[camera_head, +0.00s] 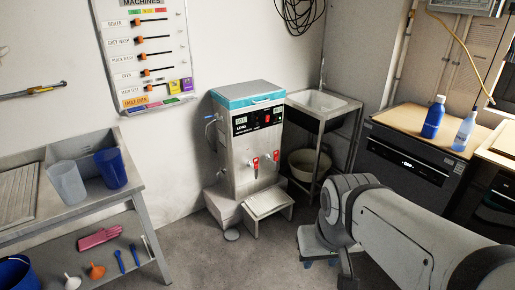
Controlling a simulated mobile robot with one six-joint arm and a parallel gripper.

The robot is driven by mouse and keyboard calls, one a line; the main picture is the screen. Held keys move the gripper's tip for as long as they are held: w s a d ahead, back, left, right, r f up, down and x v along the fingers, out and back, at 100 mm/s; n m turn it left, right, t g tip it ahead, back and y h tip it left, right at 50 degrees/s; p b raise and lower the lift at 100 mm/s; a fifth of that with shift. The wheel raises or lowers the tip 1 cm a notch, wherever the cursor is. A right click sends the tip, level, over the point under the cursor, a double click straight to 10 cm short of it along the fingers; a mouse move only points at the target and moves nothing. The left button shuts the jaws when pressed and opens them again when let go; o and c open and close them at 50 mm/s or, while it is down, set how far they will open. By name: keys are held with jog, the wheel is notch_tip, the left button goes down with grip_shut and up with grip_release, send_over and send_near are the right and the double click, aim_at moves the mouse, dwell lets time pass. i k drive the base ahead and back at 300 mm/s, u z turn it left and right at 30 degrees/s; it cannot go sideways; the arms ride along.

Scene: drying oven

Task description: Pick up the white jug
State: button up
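The white jug (67,183), a pale translucent vessel, stands upright on the metal bench (90,203) at the left. A blue jug (111,169) stands just right of it. My arm comes in from the lower right. My gripper (320,262) hangs at its end, low over the floor, far to the right of the white jug and apart from it. The fingers are small and partly hidden, so I cannot tell whether they are open or shut.
A steel water boiler (249,150) with red taps stands in the middle. A sink (318,102) is behind it. Blue bottles (434,117) stand on the right counter. The lower shelf holds funnels, brushes and a pink glove (99,238).

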aim_at(65, 176)
jog(key=k, duration=0.75)
jog(key=u, duration=0.2)
jog(key=i, duration=0.85)
jog(key=u, duration=1.35)
jog(key=i, duration=1.95)
jog(key=z, duration=0.5)
